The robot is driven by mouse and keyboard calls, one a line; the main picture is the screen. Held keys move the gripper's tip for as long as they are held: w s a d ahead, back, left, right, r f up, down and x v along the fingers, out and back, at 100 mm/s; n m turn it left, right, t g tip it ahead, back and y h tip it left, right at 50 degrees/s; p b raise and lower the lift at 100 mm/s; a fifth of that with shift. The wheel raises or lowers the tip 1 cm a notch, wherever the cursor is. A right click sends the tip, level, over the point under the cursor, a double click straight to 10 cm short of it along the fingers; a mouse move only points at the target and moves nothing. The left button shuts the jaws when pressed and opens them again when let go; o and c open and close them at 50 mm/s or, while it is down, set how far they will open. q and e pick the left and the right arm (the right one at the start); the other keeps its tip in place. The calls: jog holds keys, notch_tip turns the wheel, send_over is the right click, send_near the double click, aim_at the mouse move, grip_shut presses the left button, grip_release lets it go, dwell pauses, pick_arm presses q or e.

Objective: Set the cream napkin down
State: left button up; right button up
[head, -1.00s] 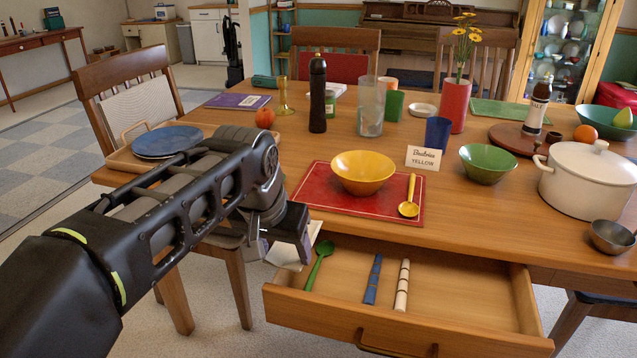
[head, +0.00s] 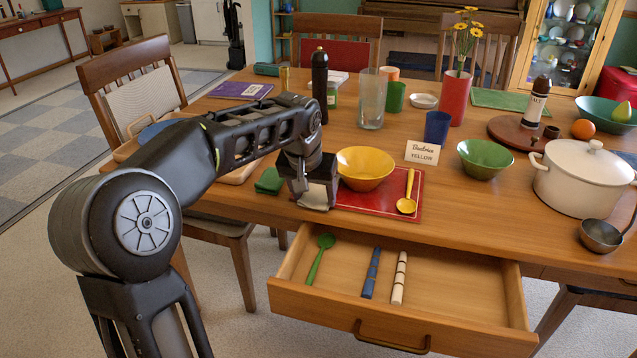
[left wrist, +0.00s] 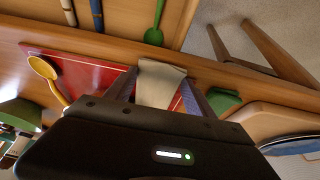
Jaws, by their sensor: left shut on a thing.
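The cream napkin (head: 316,197) is in my left gripper (head: 308,187), at the left end of the red placemat (head: 375,206) near the table's front edge. In the left wrist view the pale napkin (left wrist: 160,84) lies between the two fingers (left wrist: 158,92), and its end points toward the drawer. Red placemat (left wrist: 85,72) shows on both sides of it. I cannot tell whether the napkin touches the surface below. My right gripper is not in view.
A yellow bowl (head: 365,168) and yellow spoon (head: 407,193) are on the placemat. A green folded cloth (head: 270,181) lies just left of the napkin. The open drawer (head: 430,298) juts out below, holding a green spoon (head: 319,260) and two rolled pieces.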

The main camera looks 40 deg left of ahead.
aim_at(319, 189)
pick_arm(q)
jog(key=w+p, duration=0.1)
jog(key=w+a+p, duration=0.1)
jog(key=w, duration=0.1)
jog(key=shift+w+r, duration=0.1)
jog(key=shift+w, duration=0.1)
jog(key=shift+a+f+b, duration=0.15)
jog(key=shift+f+b, duration=0.15)
jog(key=shift+f, duration=0.05)
jog(key=shift+r, duration=0.15)
jog(key=o, duration=1.4)
jog(key=shift+o, duration=0.2)
jog(key=p+v, duration=0.2)
jog(key=v, duration=1)
